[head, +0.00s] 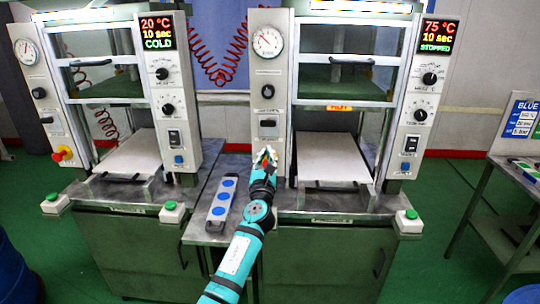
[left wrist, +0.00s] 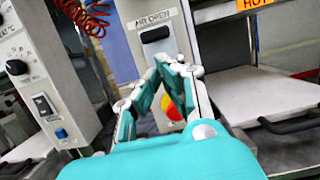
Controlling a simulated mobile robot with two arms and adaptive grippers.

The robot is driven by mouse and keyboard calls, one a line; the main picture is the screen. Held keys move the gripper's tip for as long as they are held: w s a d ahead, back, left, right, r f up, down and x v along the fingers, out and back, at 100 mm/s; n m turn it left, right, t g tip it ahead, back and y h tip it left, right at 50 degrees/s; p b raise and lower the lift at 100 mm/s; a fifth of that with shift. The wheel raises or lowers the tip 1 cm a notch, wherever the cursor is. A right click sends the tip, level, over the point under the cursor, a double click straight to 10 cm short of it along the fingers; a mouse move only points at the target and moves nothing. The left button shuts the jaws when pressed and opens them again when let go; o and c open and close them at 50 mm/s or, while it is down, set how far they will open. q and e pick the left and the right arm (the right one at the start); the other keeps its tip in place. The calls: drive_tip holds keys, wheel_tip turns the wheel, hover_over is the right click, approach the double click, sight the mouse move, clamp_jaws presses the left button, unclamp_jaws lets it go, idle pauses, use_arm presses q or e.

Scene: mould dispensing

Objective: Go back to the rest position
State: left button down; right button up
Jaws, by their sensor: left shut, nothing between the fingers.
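My left gripper (head: 265,157) is in front of the control panel between the two presses. Its arm reaches up from the bottom of the head view. In the left wrist view the gripper (left wrist: 178,70) is shut, its fingertips together with nothing between them. Behind the fingers is a panel with a black switch (left wrist: 155,34) and a red and yellow knob (left wrist: 172,106), partly hidden by the fingers. I cannot tell whether the fingers touch the panel. My right gripper is in neither view.
The left press's display (head: 158,33) reads 20 °C, COLD; the right press's display (head: 438,35) reads 75 °C, STOPPED. A grey strip with blue discs (head: 228,182) lies left of my arm. Green buttons (head: 170,206) sit on the front edge. A side table (head: 503,172) stands right.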

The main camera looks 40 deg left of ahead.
use_arm(q)
drive_tip(key=s+d+f+n+g+h, duration=0.2)
drive_tip(key=s+d+f+n+g, duration=0.2)
drive_tip(key=s+f+n, duration=0.5)
drive_tip(key=s+d+f+n+g+h, duration=0.1)
drive_tip(key=s+d+f+n+g, duration=0.25)
drive_tip(key=s+f+n, duration=0.6)
drive_tip(key=s+d+f+n+g+h, duration=0.3)
drive_tip(key=s+d+n+h, duration=0.15)
drive_tip(key=s+d, duration=0.6)
drive_tip(key=s+d+f+n+g+h, duration=0.45)
drive_tip(key=s+d, duration=0.25)
drive_tip(key=s, duration=0.6)
wheel_tip(320, 180, down, 24)
drive_tip(key=y, duration=0.1)
drive_tip(key=s+a+f+g, duration=0.1)
drive_tip(key=s+a+f, duration=0.1)
drive_tip(key=s+f, duration=1.5)
drive_tip(key=shift+s+a+f+g, duration=0.4)
drive_tip(key=shift+s, duration=0.15)
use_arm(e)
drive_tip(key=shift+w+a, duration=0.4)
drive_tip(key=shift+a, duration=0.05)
